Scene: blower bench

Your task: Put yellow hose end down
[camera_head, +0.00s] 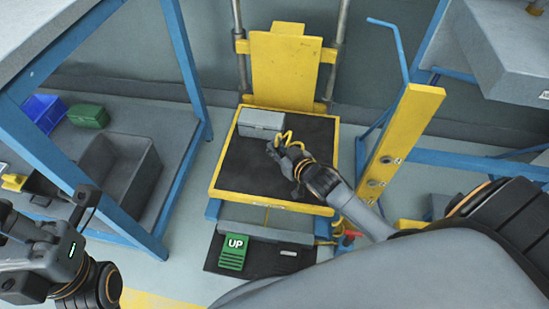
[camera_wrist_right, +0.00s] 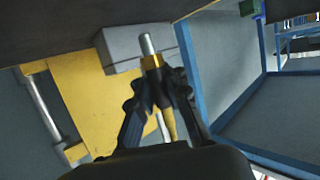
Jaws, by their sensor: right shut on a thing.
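My right gripper (camera_head: 279,154) is over the dark top of the yellow-edged lift platform (camera_head: 268,203), just below and right of the grey box in the picture. In the right wrist view its fingers (camera_wrist_right: 156,85) are shut on the yellow hose end (camera_wrist_right: 152,62), which has a silver metal tip pointing out past the fingertips. A coiled part of the yellow hose (camera_head: 286,137) shows above the gripper in the head view. I cannot tell if the tip touches anything. My left gripper (camera_head: 86,203) is at the lower left, and its jaw opening is unclear.
The grey box (camera_head: 261,121) sits at the platform's back left corner. A yellow post (camera_head: 405,135) stands to the right. A blue-framed bench at left holds a grey bin (camera_head: 122,170), a green box (camera_head: 88,116) and a blue bin (camera_head: 44,111). The platform's front left is clear.

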